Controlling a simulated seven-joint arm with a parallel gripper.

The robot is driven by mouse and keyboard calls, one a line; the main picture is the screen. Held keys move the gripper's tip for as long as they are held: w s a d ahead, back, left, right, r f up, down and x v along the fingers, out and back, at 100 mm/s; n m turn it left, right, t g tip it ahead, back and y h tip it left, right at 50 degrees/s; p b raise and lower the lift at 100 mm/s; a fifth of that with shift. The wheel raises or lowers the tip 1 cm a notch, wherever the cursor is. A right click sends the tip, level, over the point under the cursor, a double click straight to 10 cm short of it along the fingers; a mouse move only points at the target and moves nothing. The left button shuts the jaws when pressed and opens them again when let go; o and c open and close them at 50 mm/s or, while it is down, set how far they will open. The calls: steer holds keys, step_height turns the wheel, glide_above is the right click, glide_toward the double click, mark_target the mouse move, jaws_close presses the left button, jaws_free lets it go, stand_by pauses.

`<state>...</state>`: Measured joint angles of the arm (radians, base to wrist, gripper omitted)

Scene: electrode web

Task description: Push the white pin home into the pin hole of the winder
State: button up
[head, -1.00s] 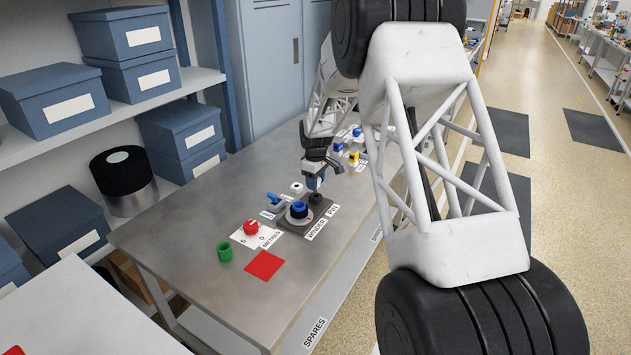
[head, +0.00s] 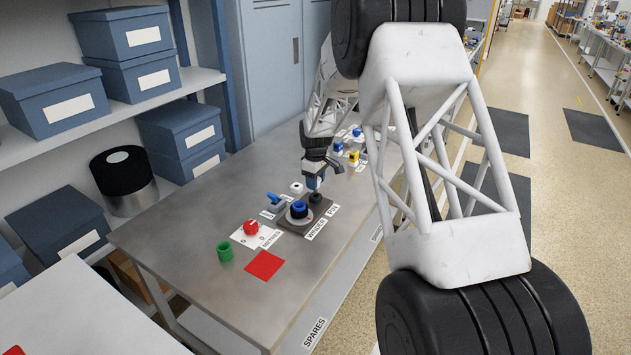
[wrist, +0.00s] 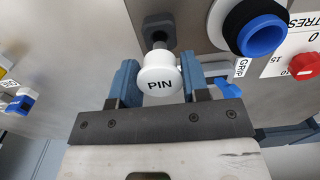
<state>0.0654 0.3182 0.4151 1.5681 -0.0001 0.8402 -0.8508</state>
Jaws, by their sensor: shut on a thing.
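I cannot tell how far the tip is inside, and the hole's mouth is hidden. In the head view my gripper (head: 316,187) is just above that boss (head: 316,198). The winder (head: 299,210) has a blue-and-black hub on a dark plate.
A green cup (head: 225,251) and red square (head: 265,265) lie nearer the front. Blue and yellow parts (head: 352,155) are behind.

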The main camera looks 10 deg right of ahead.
steer(key=shift+f, duration=1.6)
stand_by(0.5)
steer(key=o, duration=1.1)
steer(key=shift+r, duration=3.85)
